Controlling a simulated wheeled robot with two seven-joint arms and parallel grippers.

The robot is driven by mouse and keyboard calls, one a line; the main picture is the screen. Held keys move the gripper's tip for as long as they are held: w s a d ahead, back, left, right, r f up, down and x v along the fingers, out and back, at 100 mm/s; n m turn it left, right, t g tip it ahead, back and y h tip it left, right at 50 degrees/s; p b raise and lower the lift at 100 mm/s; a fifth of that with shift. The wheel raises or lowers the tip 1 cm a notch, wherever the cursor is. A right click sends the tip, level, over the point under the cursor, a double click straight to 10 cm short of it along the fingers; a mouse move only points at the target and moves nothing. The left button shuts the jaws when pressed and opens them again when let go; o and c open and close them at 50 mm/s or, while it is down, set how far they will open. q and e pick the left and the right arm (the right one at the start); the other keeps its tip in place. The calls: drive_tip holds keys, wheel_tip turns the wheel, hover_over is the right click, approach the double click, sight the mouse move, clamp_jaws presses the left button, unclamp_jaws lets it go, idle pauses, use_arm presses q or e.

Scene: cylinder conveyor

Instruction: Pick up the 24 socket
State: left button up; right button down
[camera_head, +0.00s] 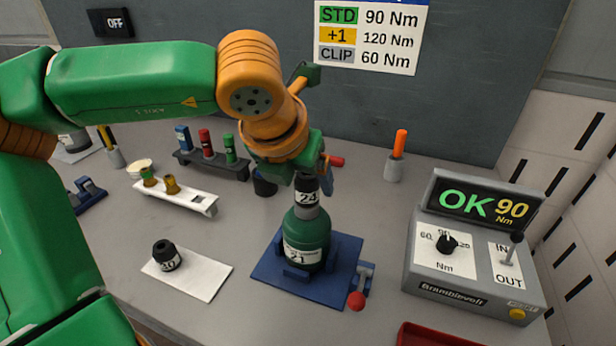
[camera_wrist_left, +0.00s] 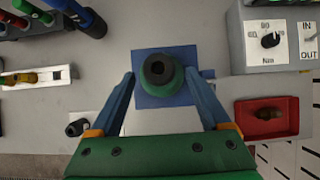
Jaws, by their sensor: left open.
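The 24 socket (camera_head: 306,197) is black with a white "24" label and stands upright on top of a green cylinder (camera_head: 306,238). The cylinder sits in a blue fixture (camera_head: 262,268). The socket's dark open top (camera_wrist_left: 158,68) also shows in the left wrist view. My left gripper (camera_head: 309,180) is at the socket's top, its fingers open. In the left wrist view the fingers of that gripper (camera_wrist_left: 162,78) stand apart to either side of socket and cylinder, with gaps visible. One fingertip is partly hidden in the head view. My right gripper is not in view.
Another black socket (camera_head: 165,258) stands on a white pad (camera_head: 205,281). A red-knobbed lever (camera_head: 357,299) is at the fixture's right. A control box (camera_head: 475,255) reads "OK 90 Nm". A red tray (camera_wrist_left: 266,131) is at right. Racks (camera_head: 205,203) stand behind left.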

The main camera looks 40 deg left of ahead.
sight(304, 177)
use_arm(q)
drive_tip(key=x, duration=0.3)
drive_tip(key=shift+w+a+r, duration=0.1)
drive_tip(key=shift+w, duration=0.2)
drive_tip(key=shift+s+r, duration=0.15)
drive_tip(key=shift+s, duration=0.1)
drive_tip(key=c, duration=0.6)
drive_tip(key=shift+w, duration=0.1)
clamp_jaws()
